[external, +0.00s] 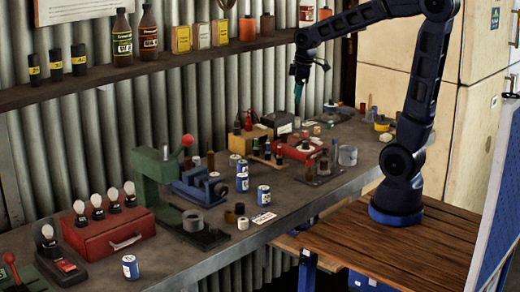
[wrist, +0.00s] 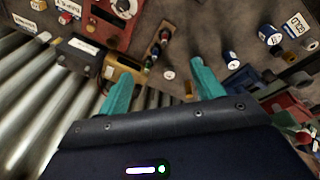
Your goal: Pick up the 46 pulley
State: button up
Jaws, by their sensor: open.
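I cannot tell for sure which object is the 46 pulley, as no readable "46" shows. Round pulley-like pieces in the external view are a grey cylinder (external: 347,156) at the bench's right, a grey ring (external: 193,221) by the green press, and a yellow disc (external: 382,125) at the far right. My gripper (external: 298,94) hangs above the back of the bench, in front of the corrugated wall. In the wrist view my gripper (wrist: 158,72) has its teal fingers spread wide with nothing between them, well above the bench.
The bench holds a green press (external: 151,176), a blue vise (external: 203,187), a red toolbox (external: 105,232), several blue cans (external: 263,195) and a dark box (external: 276,122). A shelf (external: 200,57) with bottles runs along the wall. The bench's front strip is partly clear.

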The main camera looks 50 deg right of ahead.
jog(key=w+a+f+n+g, duration=0.1)
jog(key=w+a+f+n, duration=0.45)
jog(key=w, duration=0.45)
jog(key=n+g, duration=0.1)
jog(key=n, duration=0.4)
send_near(235, 157)
jog(key=shift+s+d+f, duration=0.1)
jog(key=shift+s+d, duration=0.05)
jog(key=shift+w+f+n, duration=0.25)
jog(key=shift+f, duration=3.95)
jog(key=shift+c, duration=0.2)
jog(key=c, duration=1.1)
